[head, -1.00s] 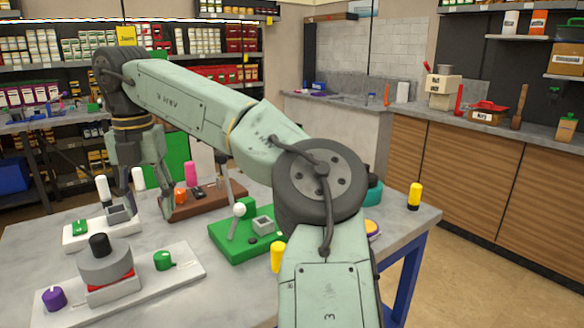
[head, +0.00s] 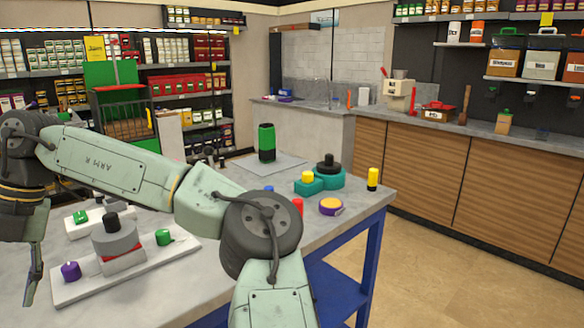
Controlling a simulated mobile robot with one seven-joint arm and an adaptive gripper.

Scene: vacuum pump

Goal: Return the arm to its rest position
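My arm reaches from the bottom centre up and across to the left edge of the head view. My gripper (head: 31,290) hangs pointing down at the far left, beside the left end of the white board. Its fingers overlap in this view, so its opening cannot be told, and I see nothing held. The white board (head: 185,252) on the table carries a grey round pump-like part (head: 114,238) with a red ring and black top. A purple knob (head: 70,271) and a green knob (head: 163,237) sit on either side of it.
The grey table (head: 205,275) also bears a green cylinder (head: 266,142), a teal part (head: 328,178), a yellow cylinder (head: 373,179) and a purple-yellow disc (head: 331,206). A smaller white board (head: 92,231) lies behind the pump. My arm hides the table's middle.

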